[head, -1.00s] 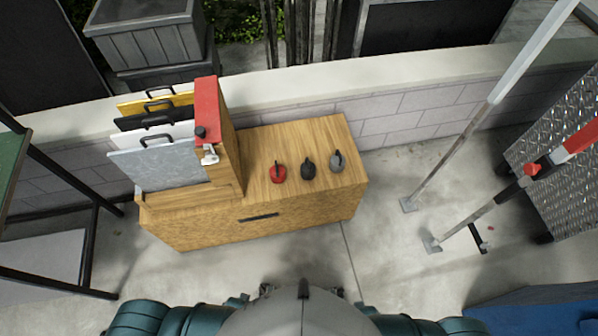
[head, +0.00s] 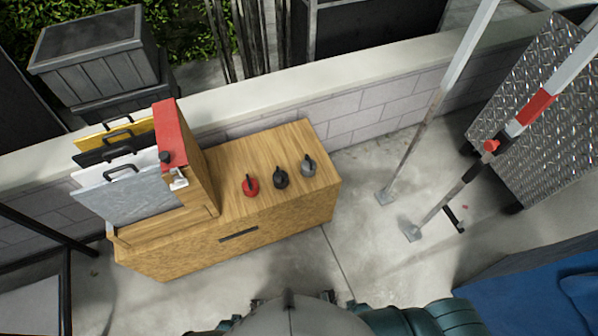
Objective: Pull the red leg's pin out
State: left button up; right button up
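The red leg (head: 537,106) is a slanted metal prop with a red band, at the right of the head view. It stands on a small foot plate on the concrete. A red knob (head: 491,146), which looks like its pin, sits in the leg just below the red band. A thin dark bar lies by the leg's lower end. Neither of my grippers can be made out. Only my grey body and teal arm parts show along the bottom edge, well apart from the leg.
A plain metal leg (head: 437,98) stands left of the red one. A diamond-plate panel (head: 520,85) is behind it. A wooden cabinet (head: 280,238) bears several knobs and upright panels. A blue surface (head: 535,290) is at lower right. Concrete floor (head: 390,270) between is clear.

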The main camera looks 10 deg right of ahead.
aim_at(490, 145)
jog(key=z, duration=1.75)
